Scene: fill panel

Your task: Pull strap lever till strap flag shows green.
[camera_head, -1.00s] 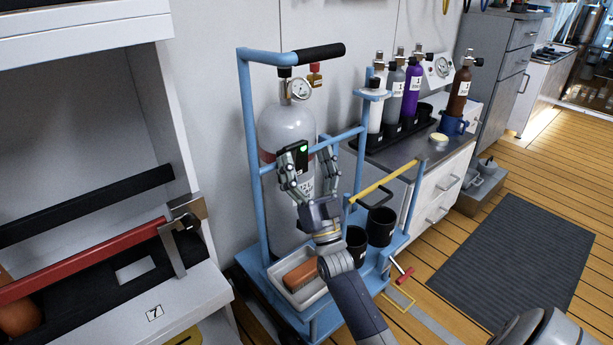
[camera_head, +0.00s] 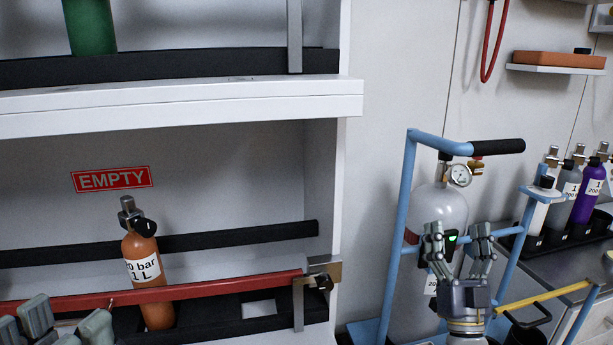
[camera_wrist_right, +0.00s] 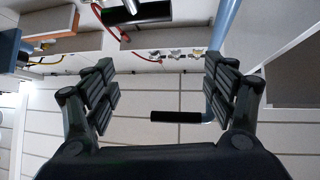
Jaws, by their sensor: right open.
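A small black buckle box with a lit green flag (camera_head: 452,239) sits on the front of the grey gas cylinder (camera_head: 446,206). A dark red strap (camera_head: 411,237) runs round that cylinder, which stands in a blue cart. My right gripper (camera_head: 457,236) is open, with its fingers on either side of the box in the picture; I cannot tell whether they touch it. In the right wrist view my right gripper (camera_wrist_right: 160,78) is wide open and empty. The lever itself is not clear to me. My left gripper (camera_head: 66,322) is cut off at the lower left edge.
A white rack holds an orange cylinder (camera_head: 150,270) behind a red bar (camera_head: 215,289), below an EMPTY sign (camera_head: 111,179). The cart's black handle (camera_head: 497,146) is above my right gripper. A counter with small bottles (camera_head: 588,190) stands at the right.

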